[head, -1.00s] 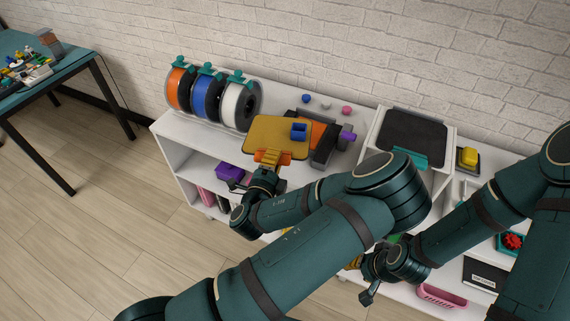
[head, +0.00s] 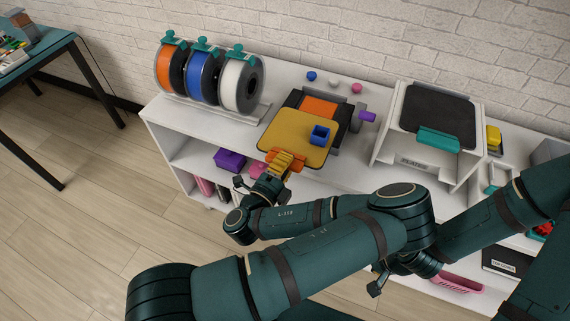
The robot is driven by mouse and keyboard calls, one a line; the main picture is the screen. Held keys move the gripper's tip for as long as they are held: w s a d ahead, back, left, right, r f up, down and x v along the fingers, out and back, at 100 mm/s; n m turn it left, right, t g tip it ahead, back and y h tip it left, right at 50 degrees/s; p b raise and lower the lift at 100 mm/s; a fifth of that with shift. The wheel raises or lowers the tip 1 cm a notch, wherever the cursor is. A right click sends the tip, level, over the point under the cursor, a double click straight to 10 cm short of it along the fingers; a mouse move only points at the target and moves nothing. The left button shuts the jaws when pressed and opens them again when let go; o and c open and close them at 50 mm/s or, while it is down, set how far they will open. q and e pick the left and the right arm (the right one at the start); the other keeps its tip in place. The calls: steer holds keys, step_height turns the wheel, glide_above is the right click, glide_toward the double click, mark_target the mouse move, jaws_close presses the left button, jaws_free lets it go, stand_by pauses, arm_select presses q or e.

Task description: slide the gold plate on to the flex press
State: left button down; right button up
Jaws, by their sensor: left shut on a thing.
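The gold plate (head: 292,137) is a flat yellow sheet with a small blue open box (head: 320,135) on it. My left gripper (head: 283,163) is shut on the plate's near edge, at its orange tab. The flex press (head: 337,113) is a dark low device with an orange bed (head: 319,107) and a purple knob (head: 367,116). The plate is in front of the orange bed and hides the press's near part. I cannot tell whether it touches the press. My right gripper (head: 376,284) is low by the shelf front, partly hidden; its jaws are unclear.
Orange, blue and white spools (head: 241,84) stand left of the press. Three small balls (head: 334,83) lie behind it. A white printer-like stand with a dark bed (head: 440,115) is to the right. A purple box (head: 229,160) sits on the shelf below.

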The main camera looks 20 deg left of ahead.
mark_target(304, 130)
arm_select(q)
steer(key=shift+w+b, duration=0.35)
steer(key=shift+w, duration=0.25)
steer(key=shift+w+r+b, duration=0.15)
steer(key=shift+w+b, duration=0.2)
steer(key=shift+w, duration=0.45)
steer(key=shift+w+p, duration=0.55)
steer(key=shift+w, duration=0.35)
steer(key=shift+w+d, duration=0.15)
steer(key=shift+w, duration=4.05)
steer(key=shift+w+f+b, duration=0.1)
steer(key=shift+f+b, duration=1.2)
steer(key=shift+f, duration=0.55)
